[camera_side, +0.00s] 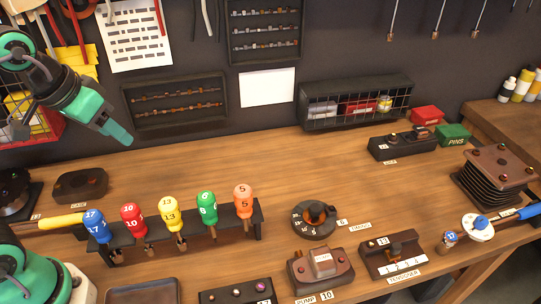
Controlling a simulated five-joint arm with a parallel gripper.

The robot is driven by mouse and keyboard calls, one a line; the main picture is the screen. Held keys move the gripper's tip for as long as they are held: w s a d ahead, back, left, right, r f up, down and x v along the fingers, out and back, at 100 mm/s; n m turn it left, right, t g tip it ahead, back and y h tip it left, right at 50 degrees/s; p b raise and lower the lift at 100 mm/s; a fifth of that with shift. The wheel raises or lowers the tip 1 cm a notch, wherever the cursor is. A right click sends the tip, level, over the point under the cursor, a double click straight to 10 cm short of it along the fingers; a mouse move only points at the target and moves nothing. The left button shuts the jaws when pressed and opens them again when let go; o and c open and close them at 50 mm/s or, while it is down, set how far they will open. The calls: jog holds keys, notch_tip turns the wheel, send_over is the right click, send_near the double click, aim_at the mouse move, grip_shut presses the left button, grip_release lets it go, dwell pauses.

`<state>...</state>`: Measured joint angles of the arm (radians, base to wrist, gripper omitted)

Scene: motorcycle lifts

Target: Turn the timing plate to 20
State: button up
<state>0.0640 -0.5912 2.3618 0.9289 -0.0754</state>
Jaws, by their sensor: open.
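The timing plate (301,221) appears to be the dark round dial on the wooden bench, right of the middle. It has pale marks around its rim and a black and orange-brown raised part at its centre. A small tag beside it reads 6, with a blurred label that may say timing. The setting of the dial is too small to read. My gripper (118,133) is at the upper left, teal, above the bench and well away from the dial. It is open and holds nothing visible; its jaws overlap in this view.
A black rack (258,219) of numbered coloured handles stands left of the dial. A pump block (320,270) and a numbered block (394,256) sit in front of it. A wire-fronted bin (356,104) stands behind. The bench between rack and back wall is mostly clear.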

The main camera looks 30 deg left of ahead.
jog(key=w+d+r+g, duration=0.1)
jog(key=w+d, duration=0.5)
jog(key=w, duration=0.3)
jog(key=n+g, duration=0.1)
jog(key=g, duration=0.3)
send_near(315, 207)
jog(key=shift+a+f, duration=0.15)
jog(key=shift+f, duration=0.1)
jog(key=shift+d+f, duration=0.2)
jog(key=shift+f, duration=0.05)
jog(key=shift+d+f, duration=0.1)
jog(key=shift+f, duration=3.8)
